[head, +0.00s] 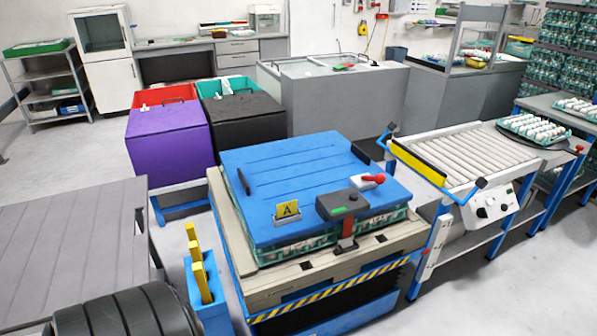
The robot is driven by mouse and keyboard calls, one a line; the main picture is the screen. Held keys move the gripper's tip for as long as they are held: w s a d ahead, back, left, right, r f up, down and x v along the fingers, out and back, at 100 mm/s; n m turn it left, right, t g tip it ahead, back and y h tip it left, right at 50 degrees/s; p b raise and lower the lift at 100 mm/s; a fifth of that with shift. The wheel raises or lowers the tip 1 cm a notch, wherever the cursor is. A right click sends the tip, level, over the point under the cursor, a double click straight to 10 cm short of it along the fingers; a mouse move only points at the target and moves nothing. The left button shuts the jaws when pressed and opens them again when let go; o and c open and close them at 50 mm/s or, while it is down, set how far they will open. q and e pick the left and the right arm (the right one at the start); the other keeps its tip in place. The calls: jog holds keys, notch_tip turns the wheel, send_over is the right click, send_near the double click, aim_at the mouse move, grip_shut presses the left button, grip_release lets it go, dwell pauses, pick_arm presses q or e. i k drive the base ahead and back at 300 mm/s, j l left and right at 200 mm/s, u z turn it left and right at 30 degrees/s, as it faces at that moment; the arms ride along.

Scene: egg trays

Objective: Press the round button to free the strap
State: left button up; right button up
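A stack of egg trays (300,252) sits under a blue lid (262,170) on a beige pallet (245,275). A dark grey box (343,204) with a green patch lies on the lid's front right. A short dark strap with a red part (347,238) runs from this box down the front of the stack. I cannot tell which part is the round button. Neither of my grippers is in view.
A roller conveyor (470,158) with a white control box (492,204) stands at right. Purple (170,140) and black (243,125) bins stand behind left. A grey table (65,250) is at front left, with yellow posts (198,262) beside the pallet. A yellow card (288,210) stands on the lid.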

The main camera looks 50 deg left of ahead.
aim_at(353, 197)
jog(key=u, duration=1.2)
